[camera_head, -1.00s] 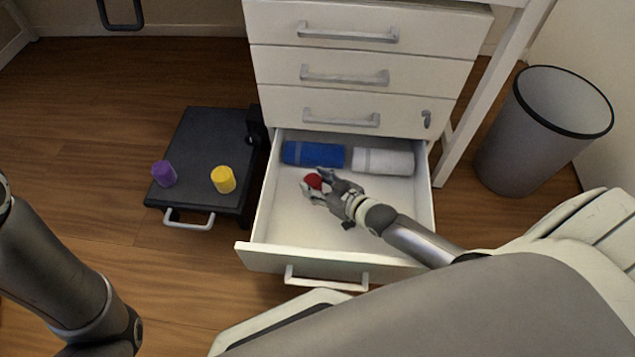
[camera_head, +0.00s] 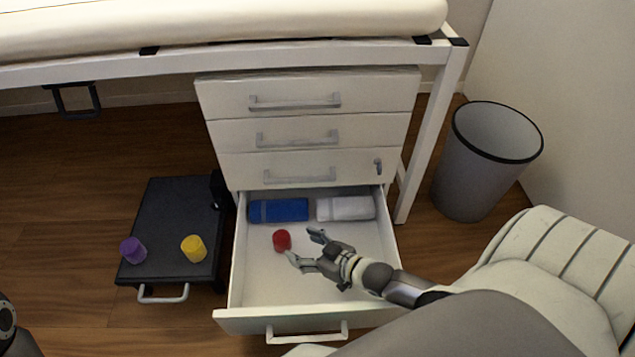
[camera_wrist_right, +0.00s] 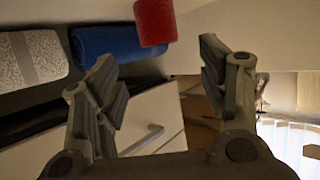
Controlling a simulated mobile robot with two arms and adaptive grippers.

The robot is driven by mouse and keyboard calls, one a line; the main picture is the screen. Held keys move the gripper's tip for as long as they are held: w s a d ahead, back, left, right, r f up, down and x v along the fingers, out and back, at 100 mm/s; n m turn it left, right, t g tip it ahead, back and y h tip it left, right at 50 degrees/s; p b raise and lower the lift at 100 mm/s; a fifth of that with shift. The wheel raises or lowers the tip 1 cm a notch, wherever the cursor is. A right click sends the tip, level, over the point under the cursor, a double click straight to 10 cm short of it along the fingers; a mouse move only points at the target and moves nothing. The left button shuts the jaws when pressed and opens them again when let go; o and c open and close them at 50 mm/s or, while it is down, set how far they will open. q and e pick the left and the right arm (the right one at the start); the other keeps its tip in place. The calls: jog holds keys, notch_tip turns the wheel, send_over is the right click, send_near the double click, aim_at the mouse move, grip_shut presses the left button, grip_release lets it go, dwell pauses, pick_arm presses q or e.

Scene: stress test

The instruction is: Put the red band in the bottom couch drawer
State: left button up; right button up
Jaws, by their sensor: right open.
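The red band (camera_head: 282,241), a small rolled cylinder, sits on the floor of the open bottom drawer (camera_head: 262,288), in front of the blue roll. My right gripper (camera_head: 305,247) is open and empty inside the drawer, just right of the band and apart from it. In the right wrist view the red band (camera_wrist_right: 155,22) shows at the top edge, beyond the two spread fingers (camera_wrist_right: 160,65). My left gripper is out of view.
A blue roll (camera_head: 279,210) and a white roll (camera_head: 346,208) lie at the back of the drawer. Purple (camera_head: 133,250) and yellow (camera_head: 194,248) bands stand on a black step (camera_head: 170,215) at left. A grey bin (camera_head: 480,165) stands at right. The upper drawers are shut.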

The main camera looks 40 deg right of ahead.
jog(key=shift+p+v, duration=0.8)
jog(key=shift+v, duration=1.45)
